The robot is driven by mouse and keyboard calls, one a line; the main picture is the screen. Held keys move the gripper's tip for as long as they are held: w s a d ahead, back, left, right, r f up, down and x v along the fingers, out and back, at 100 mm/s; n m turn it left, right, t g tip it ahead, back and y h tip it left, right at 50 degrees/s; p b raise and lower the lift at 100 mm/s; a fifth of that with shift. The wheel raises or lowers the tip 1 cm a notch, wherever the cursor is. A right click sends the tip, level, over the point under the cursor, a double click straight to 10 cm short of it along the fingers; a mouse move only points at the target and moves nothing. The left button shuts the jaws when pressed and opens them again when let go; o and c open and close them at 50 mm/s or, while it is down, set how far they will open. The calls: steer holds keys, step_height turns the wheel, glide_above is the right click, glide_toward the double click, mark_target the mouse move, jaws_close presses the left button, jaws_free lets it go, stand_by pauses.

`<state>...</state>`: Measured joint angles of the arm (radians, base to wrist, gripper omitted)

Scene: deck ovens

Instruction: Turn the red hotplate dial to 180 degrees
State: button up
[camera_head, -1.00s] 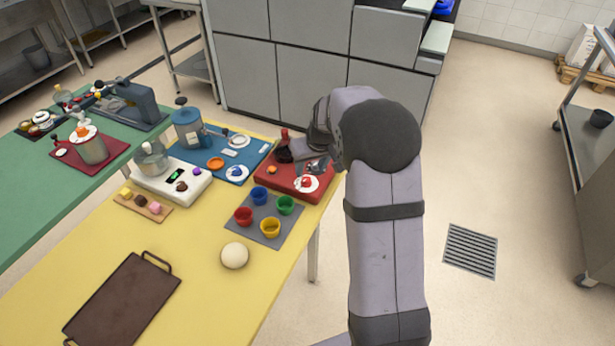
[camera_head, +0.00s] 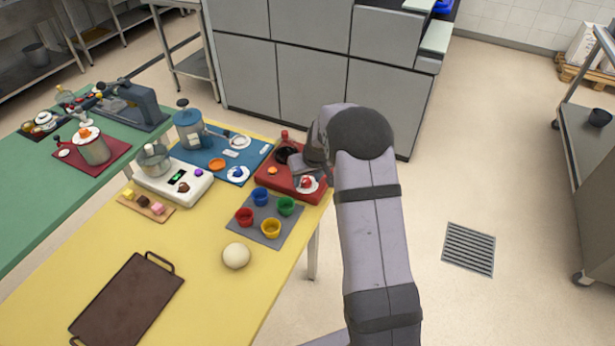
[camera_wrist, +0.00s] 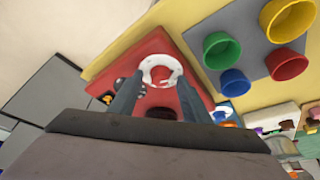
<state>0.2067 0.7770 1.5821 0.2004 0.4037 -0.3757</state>
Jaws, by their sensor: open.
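The red hotplate (camera_head: 263,184) sits at the back right corner of the yellow table, with a dark round plate (camera_head: 287,155) on it. Its red dial (camera_head: 306,182) sits in a white ring near the front right corner. In the wrist view the dial (camera_wrist: 161,72) lies between the tips of my gripper (camera_wrist: 158,79), seen from above. The fingers are open, one on each side; I cannot tell whether they touch it. My gripper partly hides the hotplate in the head view. The dial's degree marks are too small to read.
A grey mat (camera_head: 243,220) with several coloured cups lies close to the hotplate's front left. A blue board (camera_head: 215,163) with a pot stands to the left. A pale ball (camera_head: 236,256) and a brown tray (camera_head: 125,305) lie nearer on the table.

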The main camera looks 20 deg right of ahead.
steer(key=shift+c, duration=0.4)
steer(key=c, duration=0.9)
steer(key=shift+c, duration=0.2)
